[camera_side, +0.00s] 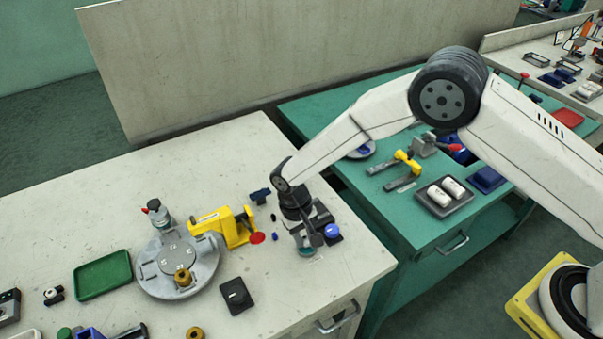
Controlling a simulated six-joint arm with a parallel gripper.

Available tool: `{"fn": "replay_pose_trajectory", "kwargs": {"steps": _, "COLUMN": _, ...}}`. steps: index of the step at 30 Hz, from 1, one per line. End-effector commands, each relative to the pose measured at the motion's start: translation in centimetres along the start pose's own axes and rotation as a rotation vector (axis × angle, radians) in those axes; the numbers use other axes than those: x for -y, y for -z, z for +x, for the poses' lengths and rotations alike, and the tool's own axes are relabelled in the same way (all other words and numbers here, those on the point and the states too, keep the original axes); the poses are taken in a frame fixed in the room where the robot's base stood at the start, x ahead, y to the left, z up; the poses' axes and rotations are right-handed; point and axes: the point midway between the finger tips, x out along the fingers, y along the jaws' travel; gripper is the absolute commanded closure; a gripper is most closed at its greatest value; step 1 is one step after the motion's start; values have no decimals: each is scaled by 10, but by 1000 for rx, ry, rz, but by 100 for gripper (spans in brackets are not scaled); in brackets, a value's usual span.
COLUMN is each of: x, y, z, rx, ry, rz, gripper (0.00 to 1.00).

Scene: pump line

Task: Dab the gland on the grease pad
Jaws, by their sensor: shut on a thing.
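My gripper (306,238) points down low over the right part of the pale bench. It is shut on a small part that I take to be the gland; the fingers hide it, so its shape and colour are not clear. A teal round patch (306,252), apparently the grease pad, shows at the bench directly under the fingertips. It is partly covered by the gripper. I cannot tell whether the held part touches it.
A blue-topped black block (332,233) stands close right of my gripper. A yellow device (224,228) and a round grey fixture (150,266) with a brass ring (183,277) stand left. A black square block (236,296) and green tray (103,275) lie nearby.

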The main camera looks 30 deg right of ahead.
Motion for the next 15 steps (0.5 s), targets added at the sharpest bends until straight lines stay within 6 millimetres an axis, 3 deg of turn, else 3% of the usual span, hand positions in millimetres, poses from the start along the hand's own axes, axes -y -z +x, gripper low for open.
{"fn": "replay_pose_trajectory", "kwargs": {"steps": 15, "x": -1, "y": -1, "z": -8, "rx": 0, "ry": 0, "rz": 0, "gripper": 100}}
